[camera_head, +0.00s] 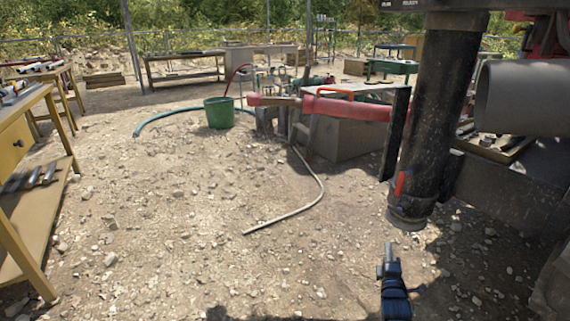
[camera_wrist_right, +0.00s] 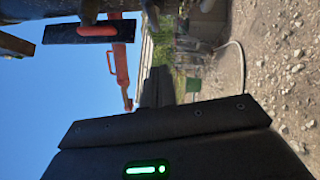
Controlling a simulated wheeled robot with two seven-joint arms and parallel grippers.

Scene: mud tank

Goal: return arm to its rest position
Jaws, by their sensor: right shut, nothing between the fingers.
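My right gripper (camera_head: 387,262) shows in the head view at the bottom, right of the middle. It is dark with a blue wrist below it and points away from me over the stony ground. Its fingers are together with nothing between them. In the right wrist view, my gripper's dark body with a green light fills the bottom, and its shut fingers (camera_wrist_right: 158,88) stand in the middle. My left gripper is not in view.
A large dark vertical pipe (camera_head: 436,110) with a red handle hangs close beyond my right gripper. A red cylinder (camera_head: 340,106) reaches left from it. A wooden workbench (camera_head: 28,125) stands left. The middle ground is open.

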